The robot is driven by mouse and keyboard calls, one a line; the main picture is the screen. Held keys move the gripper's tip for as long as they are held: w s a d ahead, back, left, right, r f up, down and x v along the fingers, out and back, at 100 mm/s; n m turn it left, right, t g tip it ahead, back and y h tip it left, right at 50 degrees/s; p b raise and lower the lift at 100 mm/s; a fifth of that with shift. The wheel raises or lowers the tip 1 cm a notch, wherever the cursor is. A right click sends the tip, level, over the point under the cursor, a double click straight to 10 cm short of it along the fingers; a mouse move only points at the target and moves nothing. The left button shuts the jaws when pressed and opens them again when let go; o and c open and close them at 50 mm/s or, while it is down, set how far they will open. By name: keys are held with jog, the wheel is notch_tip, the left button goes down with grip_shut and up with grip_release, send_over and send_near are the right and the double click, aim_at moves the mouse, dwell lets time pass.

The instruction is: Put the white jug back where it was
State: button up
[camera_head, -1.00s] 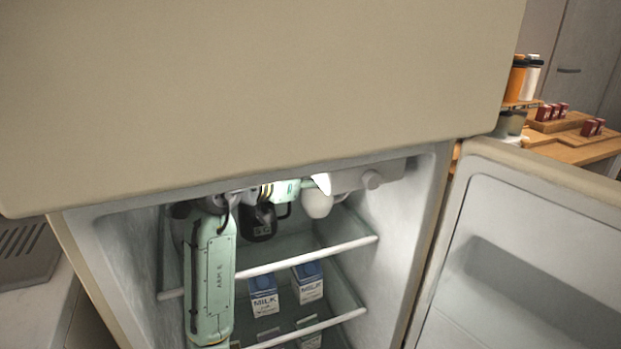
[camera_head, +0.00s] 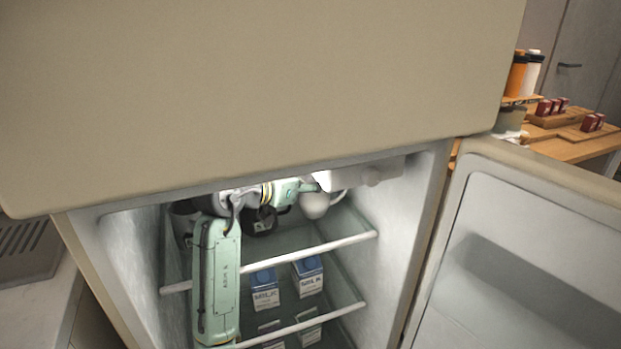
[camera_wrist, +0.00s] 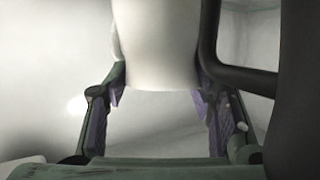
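The white jug (camera_head: 315,204) is inside the open fridge, high up near the top shelf, with its handle on the right. In the wrist view the white jug (camera_wrist: 157,45) fills the space between my fingertips. My gripper (camera_wrist: 160,92) has a finger against each side of it and appears closed on it. In the head view my gripper (camera_head: 312,187) is partly hidden by the fridge's upper edge. I cannot tell whether the jug's base touches the shelf (camera_head: 305,249).
A black jug (camera_head: 262,222) stands just left of the white one; its dark handle (camera_wrist: 240,78) is close to my right finger. Milk cartons (camera_head: 265,290) stand on the shelf below. The fridge door (camera_head: 520,260) is open at the right. The top shelf's right side looks free.

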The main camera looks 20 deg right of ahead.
jog(key=o, duration=0.5)
jog(key=shift+c, duration=0.2)
jog(key=shift+r, duration=0.1)
jog(key=shift+r+p, duration=0.25)
jog(key=shift+p, duration=0.05)
jog(key=p+v, duration=0.1)
jog(key=v, duration=0.6)
jog(key=shift+s+a, duration=0.2)
jog(key=shift+f, duration=0.1)
